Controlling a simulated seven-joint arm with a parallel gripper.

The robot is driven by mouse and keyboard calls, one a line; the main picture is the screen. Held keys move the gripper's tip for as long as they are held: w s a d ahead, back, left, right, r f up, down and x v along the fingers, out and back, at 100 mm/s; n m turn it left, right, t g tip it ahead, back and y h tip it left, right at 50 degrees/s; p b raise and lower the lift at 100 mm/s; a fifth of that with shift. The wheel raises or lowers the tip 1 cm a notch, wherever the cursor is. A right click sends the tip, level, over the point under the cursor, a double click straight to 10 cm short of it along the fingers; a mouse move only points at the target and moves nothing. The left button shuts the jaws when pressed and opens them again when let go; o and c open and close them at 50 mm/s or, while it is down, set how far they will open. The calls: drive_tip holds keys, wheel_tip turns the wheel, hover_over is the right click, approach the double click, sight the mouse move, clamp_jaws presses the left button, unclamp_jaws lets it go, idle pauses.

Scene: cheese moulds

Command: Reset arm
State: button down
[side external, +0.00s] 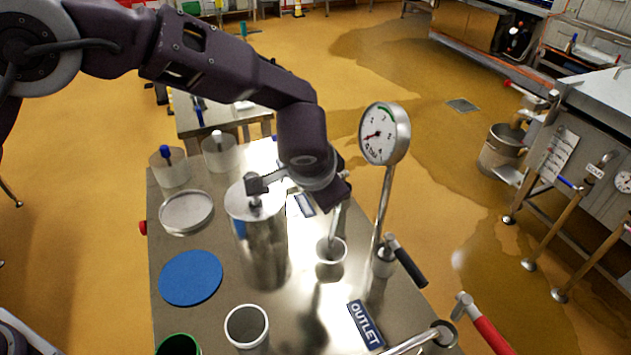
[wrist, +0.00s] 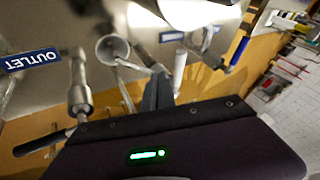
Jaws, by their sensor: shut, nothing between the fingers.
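My gripper (side external: 335,196) is at the end of my dark arm, over the steel table (side external: 225,318), to the right of the tall metal cylinder (side external: 262,240). Its dark fingers (wrist: 158,85) are shut with nothing held in the wrist view. A small metal cup (side external: 331,262) stands below it, with a thin rod leaning out. That cup also shows in the wrist view (wrist: 112,48), close to the fingers; whether they touch the rod I cannot tell.
A dial gauge (side external: 385,134) on a post stands close to the right of my gripper. A blue disc (side external: 190,278), a white cup (side external: 247,326), a green cup (side external: 178,345), a round dish (side external: 187,212) and clear moulds (side external: 220,155) stand on the table.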

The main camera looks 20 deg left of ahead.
drive_tip(key=v, duration=1.1)
drive_tip(key=s+a+r+n, duration=0.1)
drive_tip(key=s+a+r, duration=0.2)
drive_tip(key=a, duration=0.3)
drive_tip(key=s+a+r+n+g, duration=0.1)
drive_tip(key=s+a+r, duration=0.2)
drive_tip(key=a, duration=0.3)
drive_tip(key=s+a+r+n, duration=0.2)
drive_tip(key=s+a+r, duration=0.15)
drive_tip(key=a, duration=0.25)
drive_tip(key=s+a+f+n, duration=0.1)
drive_tip(key=s+a, duration=0.2)
drive_tip(key=s, duration=0.5)
drive_tip(key=s+a+f+n+h, duration=0.1)
drive_tip(key=s+a+f, duration=0.1)
drive_tip(key=s, duration=0.6)
drive_tip(key=shift+s+a+n, duration=0.35)
drive_tip(key=shift+a+n, duration=0.05)
drive_tip(key=shift+a, duration=0.3)
